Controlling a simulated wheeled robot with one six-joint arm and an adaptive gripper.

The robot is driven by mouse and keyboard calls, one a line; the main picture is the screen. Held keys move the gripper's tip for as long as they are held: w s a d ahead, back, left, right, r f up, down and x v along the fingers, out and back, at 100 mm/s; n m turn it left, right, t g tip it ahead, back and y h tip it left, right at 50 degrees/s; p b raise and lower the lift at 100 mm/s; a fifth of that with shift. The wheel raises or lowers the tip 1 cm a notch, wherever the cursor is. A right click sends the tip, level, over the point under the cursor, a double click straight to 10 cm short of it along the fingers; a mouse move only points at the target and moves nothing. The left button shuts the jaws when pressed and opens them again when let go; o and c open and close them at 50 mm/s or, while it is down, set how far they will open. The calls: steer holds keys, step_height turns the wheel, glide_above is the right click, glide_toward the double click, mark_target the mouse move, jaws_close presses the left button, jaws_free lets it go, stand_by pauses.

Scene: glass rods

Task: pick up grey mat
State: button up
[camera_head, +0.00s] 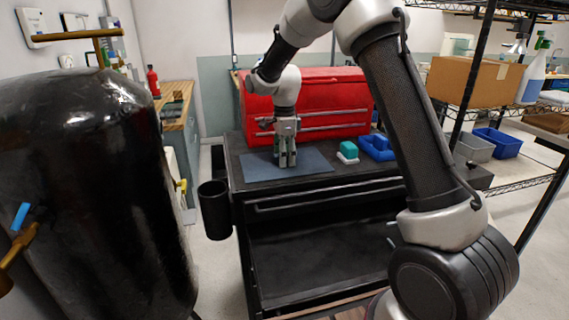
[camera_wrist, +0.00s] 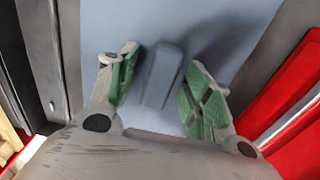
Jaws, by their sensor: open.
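The grey mat (camera_head: 312,166) is a flat blue-grey sheet lying on the dark cart top. It also fills the middle of the wrist view (camera_wrist: 105,18). In the wrist view a small blue-grey block (camera_wrist: 163,75) shows between the fingers, with visible gaps on both sides. The gripper hides this block in the head view. I cannot tell whether the fingertips touch the mat.
A red toolbox (camera_head: 325,100) stands behind the mat. A teal block on a white base (camera_head: 348,152) and a blue bin (camera_head: 377,149) sit to the right. A black cup (camera_head: 214,210) hangs at the cart's left side. A large black tank (camera_head: 90,190) stands at left.

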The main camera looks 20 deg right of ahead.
jaws_close()
steer(key=shift+r, duration=0.1)
